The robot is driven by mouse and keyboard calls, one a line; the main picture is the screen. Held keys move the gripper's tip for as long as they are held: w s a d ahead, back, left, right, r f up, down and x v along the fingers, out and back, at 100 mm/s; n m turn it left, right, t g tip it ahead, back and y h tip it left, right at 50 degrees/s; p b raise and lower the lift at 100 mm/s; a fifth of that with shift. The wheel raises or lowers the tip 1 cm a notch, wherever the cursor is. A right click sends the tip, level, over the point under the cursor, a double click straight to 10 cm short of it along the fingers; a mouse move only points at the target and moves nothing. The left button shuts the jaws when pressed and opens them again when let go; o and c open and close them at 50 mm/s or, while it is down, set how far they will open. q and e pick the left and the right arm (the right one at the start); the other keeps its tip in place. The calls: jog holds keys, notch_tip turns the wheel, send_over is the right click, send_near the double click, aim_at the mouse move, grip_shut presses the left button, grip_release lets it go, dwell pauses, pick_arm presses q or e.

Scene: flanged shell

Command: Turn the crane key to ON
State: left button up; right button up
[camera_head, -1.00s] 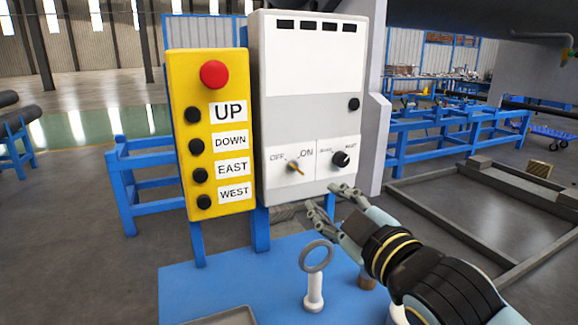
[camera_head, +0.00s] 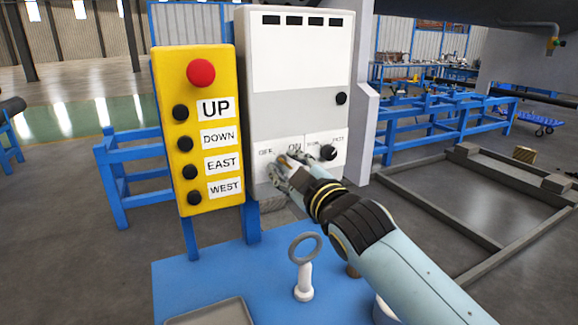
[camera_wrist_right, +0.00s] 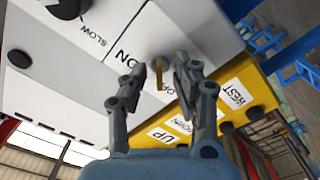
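The crane key (camera_wrist_right: 159,78) is a small brass-coloured key on the lower panel of the white control box (camera_head: 290,125), between the OFF and ON labels. In the head view it is mostly hidden behind my right gripper (camera_head: 284,170), which reaches in from the lower right. In the right wrist view the two grey fingers of the right gripper (camera_wrist_right: 160,72) stand apart, one on each side of the key, with gaps visible. The ON label shows beside one finger; the OFF label is partly covered. My left gripper is in neither view.
A black knob (camera_head: 329,152) sits right of the key on the same panel. A yellow button box (camera_head: 213,65) with a red button (camera_head: 201,73) stands close on the left. Below, a blue table (camera_head: 235,277) carries a ring-topped white post (camera_head: 304,275) and a grey tray (camera_head: 215,314).

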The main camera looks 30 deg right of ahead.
grip_shut()
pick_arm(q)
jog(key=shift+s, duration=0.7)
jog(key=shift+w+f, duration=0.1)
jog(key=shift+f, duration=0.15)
pick_arm(e)
jog(key=shift+m, duration=0.4)
pick_arm(q)
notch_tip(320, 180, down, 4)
jog(key=b, duration=0.4)
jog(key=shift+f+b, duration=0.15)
jog(key=shift+b, duration=0.2)
pick_arm(e)
jog(key=m, duration=1.6)
jog(key=shift+m, duration=0.4)
grip_release()
